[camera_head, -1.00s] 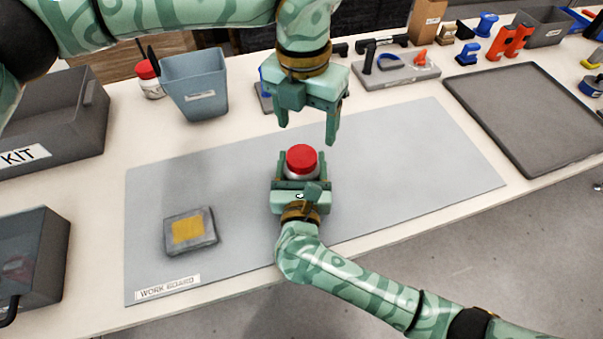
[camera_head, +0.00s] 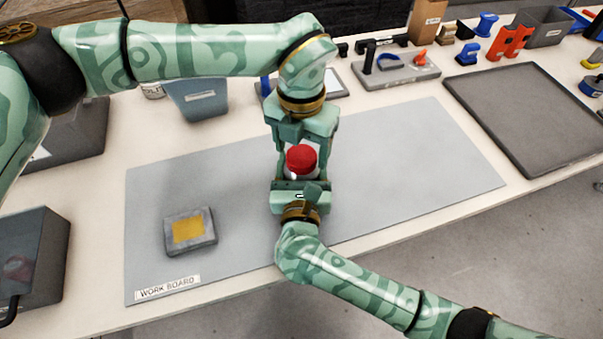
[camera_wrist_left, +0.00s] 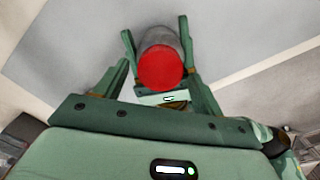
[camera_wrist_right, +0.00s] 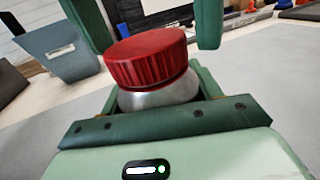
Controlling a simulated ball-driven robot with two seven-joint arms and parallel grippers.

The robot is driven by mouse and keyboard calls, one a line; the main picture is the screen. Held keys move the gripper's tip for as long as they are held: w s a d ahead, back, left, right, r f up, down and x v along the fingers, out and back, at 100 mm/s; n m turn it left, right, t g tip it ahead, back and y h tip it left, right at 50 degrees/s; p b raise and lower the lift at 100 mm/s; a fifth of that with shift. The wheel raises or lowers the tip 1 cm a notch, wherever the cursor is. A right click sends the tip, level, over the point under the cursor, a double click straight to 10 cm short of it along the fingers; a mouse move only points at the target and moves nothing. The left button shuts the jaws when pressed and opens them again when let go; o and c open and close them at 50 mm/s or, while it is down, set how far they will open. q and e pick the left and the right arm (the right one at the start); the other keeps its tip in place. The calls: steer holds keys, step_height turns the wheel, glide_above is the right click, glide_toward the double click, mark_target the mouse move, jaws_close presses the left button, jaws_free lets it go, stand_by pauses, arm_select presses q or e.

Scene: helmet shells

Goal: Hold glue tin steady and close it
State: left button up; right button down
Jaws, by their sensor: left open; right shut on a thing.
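The glue tin is silvery with a ribbed red lid (camera_head: 301,158); its metal body (camera_wrist_right: 160,94) shows below the lid in the right wrist view. The lid sits on top of the tin, with a dark line between them; how tight it is I cannot tell. My right gripper (camera_head: 300,184) is shut on the tin's body and holds it upright over the work board. My left gripper (camera_head: 302,148) points down just above and behind the tin. Its fingers are open, apart from the lid, which also shows between them in the left wrist view (camera_wrist_left: 160,68).
The grey work board (camera_head: 400,170) is mostly clear. A square pad with a yellow patch (camera_head: 188,231) lies at its left. A blue-grey bin (camera_head: 197,100) stands behind, partly hidden by my left arm. A dark tray (camera_head: 535,115) lies at the right.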

arm_select(q)
steer(key=shift+f, duration=0.5)
steer(key=c, duration=1)
steer(key=shift+c, duration=0.2)
steer(key=o, duration=1.2)
steer(key=shift+c, duration=0.2)
steer(key=shift+r, duration=0.1)
step_height(320, 180, up, 12)
